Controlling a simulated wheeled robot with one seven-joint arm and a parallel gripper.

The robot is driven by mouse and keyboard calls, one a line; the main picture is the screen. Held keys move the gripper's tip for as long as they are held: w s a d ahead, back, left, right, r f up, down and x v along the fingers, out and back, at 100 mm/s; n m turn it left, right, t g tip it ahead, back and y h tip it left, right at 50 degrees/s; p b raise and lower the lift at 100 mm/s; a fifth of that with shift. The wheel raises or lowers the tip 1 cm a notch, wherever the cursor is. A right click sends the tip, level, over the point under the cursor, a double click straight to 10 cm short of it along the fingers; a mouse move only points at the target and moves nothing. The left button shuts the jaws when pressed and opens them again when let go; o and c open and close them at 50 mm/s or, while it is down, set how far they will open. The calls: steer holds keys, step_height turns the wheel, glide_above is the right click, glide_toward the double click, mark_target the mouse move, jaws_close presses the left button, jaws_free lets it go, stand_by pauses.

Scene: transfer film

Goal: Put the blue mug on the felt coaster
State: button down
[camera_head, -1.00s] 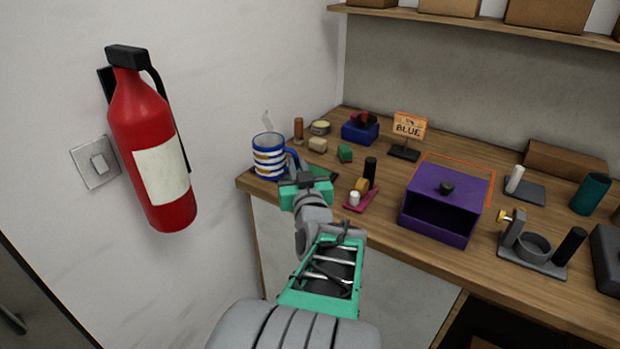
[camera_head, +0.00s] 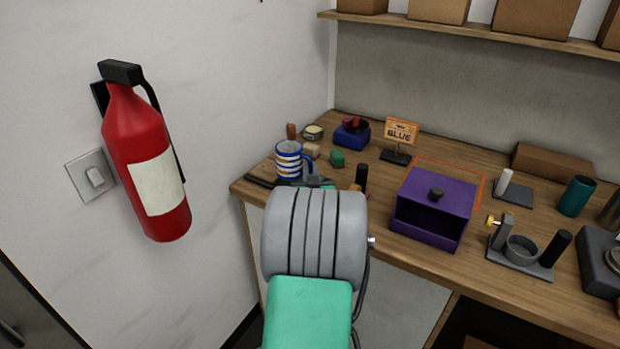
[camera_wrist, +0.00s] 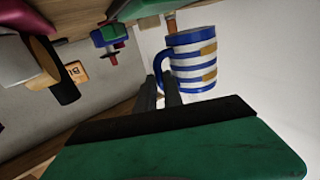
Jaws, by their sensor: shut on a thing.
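The blue mug (camera_head: 289,162), with blue, white and tan stripes, is at the left end of the workbench in the head view, looking upright. In the wrist view the mug (camera_wrist: 194,62) is in front of my gripper (camera_wrist: 166,90), whose dark fingers are closed at its blue handle. My gripper (camera_head: 313,176) is mostly hidden behind my arm in the head view. A thin dark flat piece (camera_head: 261,181) lies by the bench's left front edge, partly below the mug; I cannot tell whether it is the felt coaster. The mug's clearance above the bench is unclear.
A small green block (camera_head: 337,158), a blue box (camera_head: 352,133) and the BLUE sign (camera_head: 401,131) stand behind and right of the mug. A purple box (camera_head: 433,207) is farther right. A red fire extinguisher (camera_head: 148,160) hangs on the left wall.

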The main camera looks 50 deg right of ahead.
steer(key=f, duration=0.3)
steer(key=shift+w+d+f+p, duration=0.15)
steer(key=shift+w+f+p, duration=0.15)
steer(key=shift+p, duration=0.1)
steer(key=shift+f+b, duration=0.2)
steer(key=shift+b, duration=0.1)
steer(key=c, duration=1.5)
jaws_free()
steer(key=shift+s, duration=0.1)
